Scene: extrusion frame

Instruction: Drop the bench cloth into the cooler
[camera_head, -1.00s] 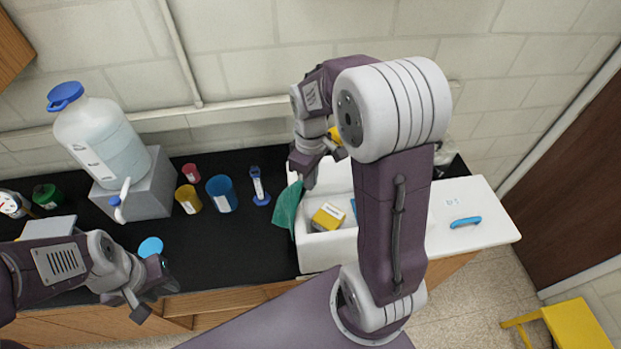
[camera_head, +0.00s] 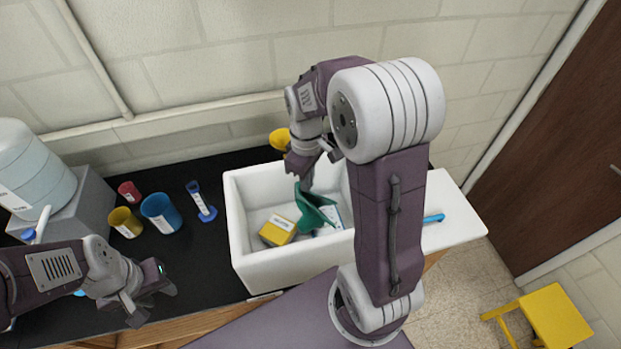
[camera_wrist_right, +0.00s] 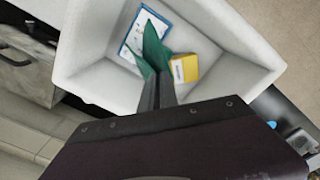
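The green bench cloth (camera_head: 316,208) hangs inside the white cooler (camera_head: 236,215), over its contents. My right gripper (camera_head: 301,182) reaches down over the cooler and is shut on the cloth's upper end. In the right wrist view the cloth (camera_wrist_right: 153,50) spreads beyond the closed fingertips (camera_wrist_right: 158,88), within the cooler walls (camera_wrist_right: 90,80). My left gripper (camera_head: 148,300) is empty near the counter's front edge; its finger gap is unclear.
A yellow box (camera_head: 278,231) and a blue-edged white item (camera_head: 333,216) lie in the cooler. A yellow stool (camera_head: 556,315) stands right.

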